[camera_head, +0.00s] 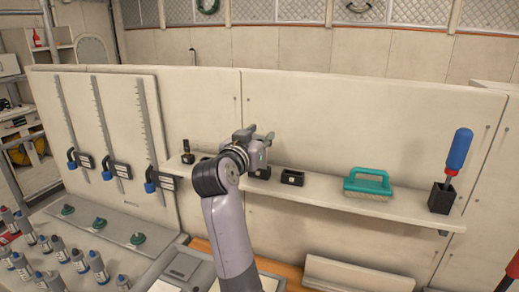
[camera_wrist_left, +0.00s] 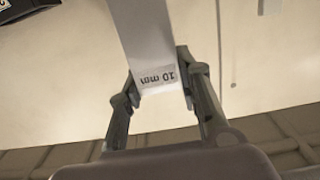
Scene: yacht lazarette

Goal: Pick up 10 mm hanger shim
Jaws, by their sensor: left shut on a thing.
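My left gripper (camera_head: 264,138) is above the back shelf in the head view, near its middle. In the left wrist view the gripper (camera_wrist_left: 160,80) is shut on a flat pale strip, the 10 mm hanger shim (camera_wrist_left: 146,35). Its end carries a printed "10 mm" label, which reads upside down, and sits between the two fingers. The strip runs up out of the top of that view. In the head view I cannot make out the shim; the gripper and arm hide that area. My right gripper is not in view.
The shelf (camera_head: 328,196) holds a small black box (camera_head: 292,177), a teal-handled brush (camera_head: 368,184) and a red-and-blue handled tool (camera_head: 459,150) in a black holder. Clamp-like bars (camera_head: 103,125) hang on the left panel. Several grey bottles (camera_head: 97,265) stand at lower left.

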